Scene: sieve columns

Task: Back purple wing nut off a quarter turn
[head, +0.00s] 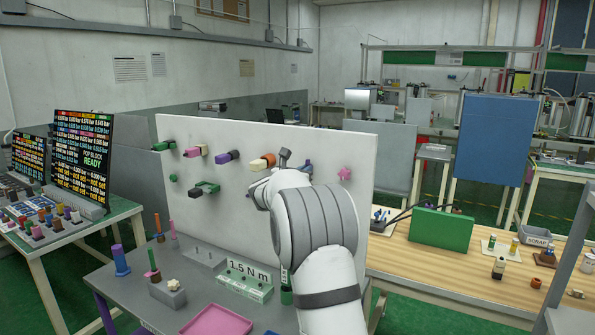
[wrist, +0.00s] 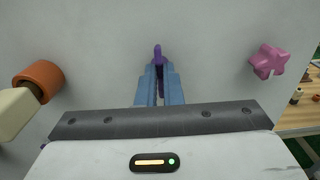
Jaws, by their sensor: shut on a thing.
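The purple wing nut (wrist: 157,53) is on the upright pale panel (wrist: 215,45), straight ahead in the wrist view. Its narrow purple body stands upright in that picture. My gripper (wrist: 158,78) has its two blue fingers closed on the wing nut, one on each side; the lower part of the nut shows as a thin strip between them.
A pink star-shaped knob (wrist: 268,62) sits to the right on the panel. An orange collar (wrist: 38,78) with a cream block (wrist: 15,112) juts out to the left. More coloured fittings line the panel's left half. A grey bench with a pink tray (head: 216,322) lies below.

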